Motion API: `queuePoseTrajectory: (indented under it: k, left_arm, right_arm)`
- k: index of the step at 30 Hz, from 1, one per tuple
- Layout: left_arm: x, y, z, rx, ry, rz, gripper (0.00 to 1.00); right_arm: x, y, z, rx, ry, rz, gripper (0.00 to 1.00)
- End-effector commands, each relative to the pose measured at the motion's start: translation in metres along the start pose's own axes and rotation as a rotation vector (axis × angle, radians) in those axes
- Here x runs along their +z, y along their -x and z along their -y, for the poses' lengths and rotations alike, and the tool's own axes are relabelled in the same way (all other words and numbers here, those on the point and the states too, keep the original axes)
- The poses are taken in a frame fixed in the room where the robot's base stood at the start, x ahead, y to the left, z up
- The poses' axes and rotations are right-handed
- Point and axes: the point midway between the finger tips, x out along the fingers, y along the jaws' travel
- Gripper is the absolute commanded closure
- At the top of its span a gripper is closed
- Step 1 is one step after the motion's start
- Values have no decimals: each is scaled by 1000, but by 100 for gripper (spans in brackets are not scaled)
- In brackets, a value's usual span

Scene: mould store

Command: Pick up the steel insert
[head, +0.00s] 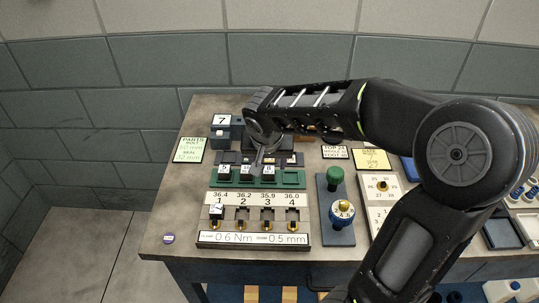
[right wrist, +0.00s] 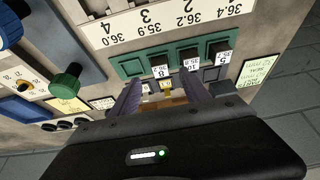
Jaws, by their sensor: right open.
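Several small dark blocks with white number labels stand in a green tray (head: 292,178); I cannot tell for certain which one is the steel insert. In the head view they are a left block (head: 224,170), a middle block (head: 246,171) and a right block (head: 268,171). In the right wrist view, the block labelled 8 (right wrist: 160,71) shows just beyond the gap between my fingers. My right gripper (head: 257,161) is open, pointing down over the tray's back edge, and nothing is clearly held. My left gripper is not in view.
In front of the tray is a numbered slot fixture (head: 255,239) with a labelled block (head: 217,211) at slot 1. A panel with a green knob (head: 335,176) and a blue dial (head: 342,212) stands to the right.

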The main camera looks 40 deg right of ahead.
Motion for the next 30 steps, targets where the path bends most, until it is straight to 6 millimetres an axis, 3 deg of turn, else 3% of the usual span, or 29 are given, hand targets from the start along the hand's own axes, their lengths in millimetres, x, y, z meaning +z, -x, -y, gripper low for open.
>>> queuePoseTrajectory:
  k: [11, 21, 30]
  left_arm:
    - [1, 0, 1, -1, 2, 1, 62]
    - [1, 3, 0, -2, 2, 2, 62]
    - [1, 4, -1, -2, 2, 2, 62]
  right_arm:
    - [0, 0, 0, 0, 1, 0, 45]
    - [0, -26, 0, 1, 1, 1, 45]
    - [0, -28, 0, 0, 1, 1, 45]
